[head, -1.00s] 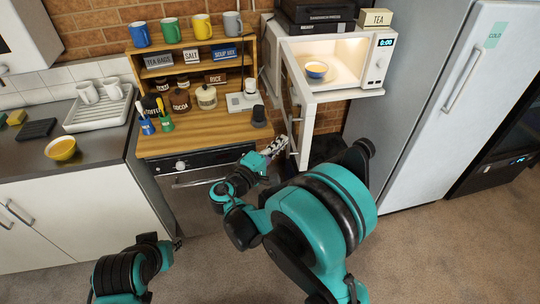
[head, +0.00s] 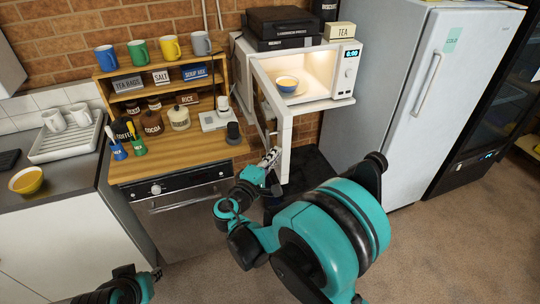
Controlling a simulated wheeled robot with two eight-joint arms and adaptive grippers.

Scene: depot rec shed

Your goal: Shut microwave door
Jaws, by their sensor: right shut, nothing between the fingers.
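The white microwave (head: 349,72) stands on a shelf at the upper middle, its inside lit. Its door (head: 285,135) hangs open on the left side, swung out toward me. A blue and yellow bowl (head: 287,84) sits inside the microwave. My right gripper (head: 271,156) is shut and empty, close to the lower part of the door on its left side; I cannot tell whether it touches the door. My left arm shows only at the bottom left edge, and its gripper (head: 157,273) is barely visible there.
A wooden shelf unit (head: 175,145) with mugs, jars and labelled boxes stands left of the microwave. A fridge (head: 400,110) stands to the right. Dark boxes (head: 290,25) and a TEA box (head: 340,30) lie on top of the microwave. Open floor lies in front.

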